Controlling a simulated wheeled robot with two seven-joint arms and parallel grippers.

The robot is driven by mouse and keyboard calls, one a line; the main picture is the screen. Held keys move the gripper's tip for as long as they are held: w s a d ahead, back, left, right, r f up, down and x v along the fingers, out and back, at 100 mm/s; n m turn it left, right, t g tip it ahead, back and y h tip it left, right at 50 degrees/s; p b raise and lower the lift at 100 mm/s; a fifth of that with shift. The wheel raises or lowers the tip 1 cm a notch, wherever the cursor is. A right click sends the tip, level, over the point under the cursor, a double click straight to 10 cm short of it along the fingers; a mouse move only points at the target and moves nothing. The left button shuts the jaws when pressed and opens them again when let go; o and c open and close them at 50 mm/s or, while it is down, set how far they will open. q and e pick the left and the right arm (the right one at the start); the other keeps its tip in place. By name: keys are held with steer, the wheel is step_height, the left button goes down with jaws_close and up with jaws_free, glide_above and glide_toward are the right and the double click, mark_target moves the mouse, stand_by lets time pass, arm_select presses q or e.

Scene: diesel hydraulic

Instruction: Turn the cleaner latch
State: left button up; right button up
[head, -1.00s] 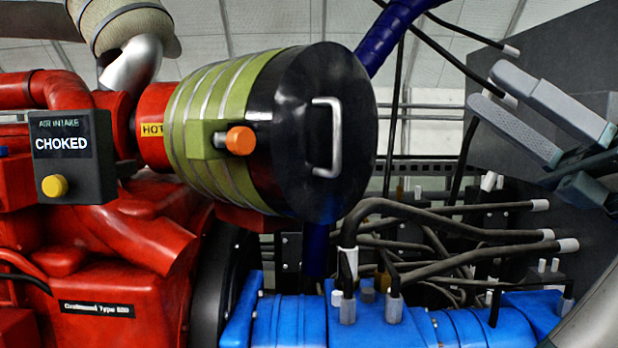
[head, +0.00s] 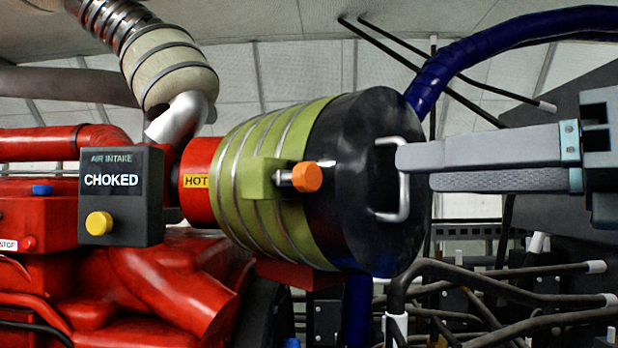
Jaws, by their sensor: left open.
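The air cleaner is a green ribbed drum (head: 245,180) with a black end cap (head: 350,210). An orange-tipped latch (head: 307,177) sits on a green bracket at its side, with its stub pointing right. A silver U-shaped handle (head: 404,198) stands on the black end face. My left gripper (head: 415,169) enters from the right edge with its two grey fingers pointing left. It is open with a narrow gap and holds nothing I can see. The upper fingertip overlaps the handle in the picture; I cannot tell whether they touch. The latch is clear of the fingers. My right gripper is not in view.
A black box reading "CHOKED" (head: 122,190) with a yellow button stands left of the drum. Red engine parts (head: 160,280) fill the lower left. A blue hose (head: 480,45) arches behind the end cap. Dark pipes (head: 500,275) run below the gripper.

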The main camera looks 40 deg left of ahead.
mark_target(314, 177)
arm_select(q)
steer(key=a+b, duration=0.1)
steer(key=a, duration=1.5)
steer(key=shift+a, duration=0.55)
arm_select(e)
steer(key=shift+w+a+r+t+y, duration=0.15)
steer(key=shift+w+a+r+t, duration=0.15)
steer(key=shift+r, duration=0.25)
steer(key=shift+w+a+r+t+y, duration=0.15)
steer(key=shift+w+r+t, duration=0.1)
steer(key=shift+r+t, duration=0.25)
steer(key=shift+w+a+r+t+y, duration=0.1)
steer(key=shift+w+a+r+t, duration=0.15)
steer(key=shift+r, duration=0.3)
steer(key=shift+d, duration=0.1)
arm_select(q)
steer(key=c, duration=1.1)
